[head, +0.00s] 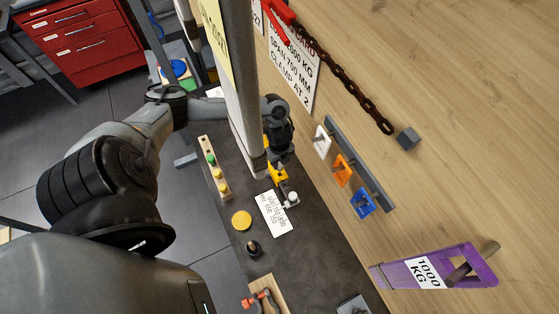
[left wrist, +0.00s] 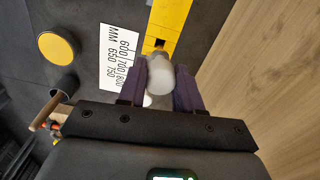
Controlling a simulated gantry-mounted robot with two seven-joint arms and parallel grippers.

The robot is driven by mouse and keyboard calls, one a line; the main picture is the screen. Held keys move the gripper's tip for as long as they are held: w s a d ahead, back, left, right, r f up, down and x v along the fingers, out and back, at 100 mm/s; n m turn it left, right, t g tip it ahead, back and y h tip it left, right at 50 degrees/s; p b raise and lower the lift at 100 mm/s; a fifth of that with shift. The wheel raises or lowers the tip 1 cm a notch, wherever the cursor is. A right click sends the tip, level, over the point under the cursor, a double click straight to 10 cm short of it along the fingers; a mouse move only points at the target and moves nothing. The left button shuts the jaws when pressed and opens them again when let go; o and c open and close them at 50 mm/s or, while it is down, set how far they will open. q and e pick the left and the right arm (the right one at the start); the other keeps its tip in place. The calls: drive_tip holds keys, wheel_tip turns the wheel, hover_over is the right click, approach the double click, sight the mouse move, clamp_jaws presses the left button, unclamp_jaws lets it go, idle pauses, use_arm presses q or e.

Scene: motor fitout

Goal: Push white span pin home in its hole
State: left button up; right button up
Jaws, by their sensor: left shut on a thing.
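The white span pin (left wrist: 159,80) is between the dark fingers of my left gripper (left wrist: 160,88) in the left wrist view. The gripper is shut on it. The yellow span bar (left wrist: 170,22) runs up from the pin. A dark square hole (left wrist: 153,44) shows in the bar just beyond the pin. I cannot tell whether the pin's end is in a hole, as the fingers and the pin cover that part. In the head view the yellow bar (head: 277,173) shows below my dark left wrist, where the fingers are hard to make out. My right gripper is out of view.
A white number card (head: 273,213) lies beside the bar. A yellow disc (head: 241,220) and a black round part (head: 254,248) are on the dark bench to its left. White, orange and blue tags (head: 341,171) hang on a rail at the right. A purple frame (head: 435,269) stands lower right.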

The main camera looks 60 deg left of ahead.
sight(279, 168)
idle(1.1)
use_arm(q)
drive_tip(key=shift+p, duration=0.45)
drive_tip(key=shift+f+b, duration=0.45)
drive_tip(key=shift+f, duration=0.1)
idle(0.5)
drive_tip(key=shift+f+b, duration=0.7)
drive_tip(key=shift+f, duration=0.25)
drive_tip(key=shift+f+b, duration=0.85)
drive_tip(key=shift+f, duration=0.3)
drive_tip(key=o, duration=1.1)
drive_tip(key=shift+o, duration=0.2)
drive_tip(key=shift+r, duration=0.1)
